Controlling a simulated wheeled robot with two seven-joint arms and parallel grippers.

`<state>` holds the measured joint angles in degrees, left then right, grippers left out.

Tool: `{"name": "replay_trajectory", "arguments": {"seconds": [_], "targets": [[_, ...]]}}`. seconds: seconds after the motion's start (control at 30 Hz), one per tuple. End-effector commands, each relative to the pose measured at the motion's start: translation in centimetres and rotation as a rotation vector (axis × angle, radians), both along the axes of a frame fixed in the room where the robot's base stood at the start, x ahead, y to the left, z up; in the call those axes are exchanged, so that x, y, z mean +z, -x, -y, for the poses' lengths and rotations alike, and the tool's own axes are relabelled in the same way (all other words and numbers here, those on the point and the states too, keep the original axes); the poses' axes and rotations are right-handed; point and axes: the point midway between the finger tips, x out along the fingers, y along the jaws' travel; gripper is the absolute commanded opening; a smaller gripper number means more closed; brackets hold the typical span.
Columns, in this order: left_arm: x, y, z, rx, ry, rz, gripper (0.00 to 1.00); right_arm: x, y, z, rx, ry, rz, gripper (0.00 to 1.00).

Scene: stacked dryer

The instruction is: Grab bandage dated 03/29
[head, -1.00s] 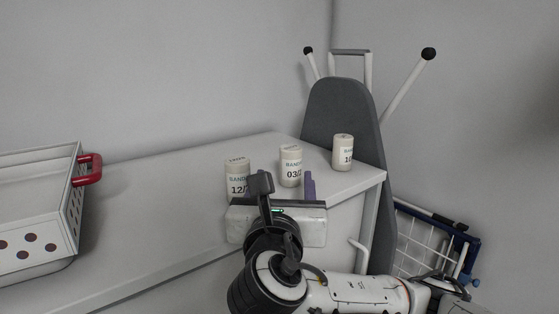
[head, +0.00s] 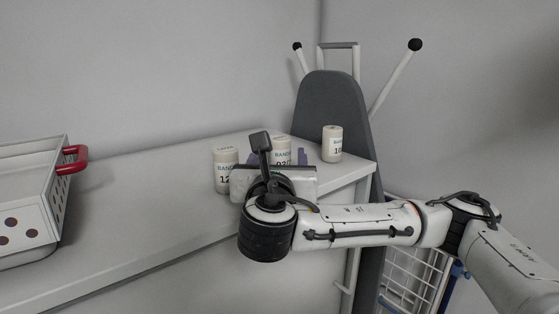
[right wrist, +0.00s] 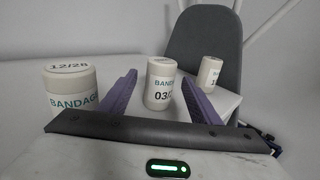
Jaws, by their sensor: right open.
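The middle bandage roll (head: 282,146) is pale with a label starting "03/". In the right wrist view this roll (right wrist: 159,82) shows "03/2", the last digit cut off or hidden. It stands upright on the white counter. My right gripper (head: 278,158) is open, and its purple fingers show on either side of this roll, with no clear contact; how deep the roll sits between them is hard to tell. Another roll (right wrist: 70,88), its top reading about "12/28", stands left of the left finger. A third roll (head: 332,143) stands at the right. My left gripper is not in view.
A white perforated basket with a red handle (head: 75,159) sits on the counter (head: 130,205) at the left. A dark ironing board (head: 335,100) leans behind the counter's right end. A wire rack (head: 412,275) is low at the right. The counter's middle is clear.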

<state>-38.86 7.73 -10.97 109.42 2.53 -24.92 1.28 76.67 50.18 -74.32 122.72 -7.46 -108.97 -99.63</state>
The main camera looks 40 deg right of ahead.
Motion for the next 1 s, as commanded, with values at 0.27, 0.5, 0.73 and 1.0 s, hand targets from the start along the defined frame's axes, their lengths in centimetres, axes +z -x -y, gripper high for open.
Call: {"name": "replay_trajectory", "arguments": {"seconds": [0.27, 0.5, 0.73, 1.0], "targets": [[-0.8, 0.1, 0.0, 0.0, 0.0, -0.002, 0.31, 0.0, -2.1, 1.7, 0.0, 0.0, 0.001, 0.57], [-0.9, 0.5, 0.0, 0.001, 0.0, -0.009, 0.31, 0.0, -2.2, 1.7, 0.001, 0.0, 0.001, 0.49], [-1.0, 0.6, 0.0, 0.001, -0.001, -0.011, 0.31, 0.0, -2.1, 1.7, 0.001, 0.001, 0.001, 0.13], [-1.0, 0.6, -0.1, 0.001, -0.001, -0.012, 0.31, 0.4, -2.2, 1.7, 0.0, 0.0, 0.003, 0.13]]}}
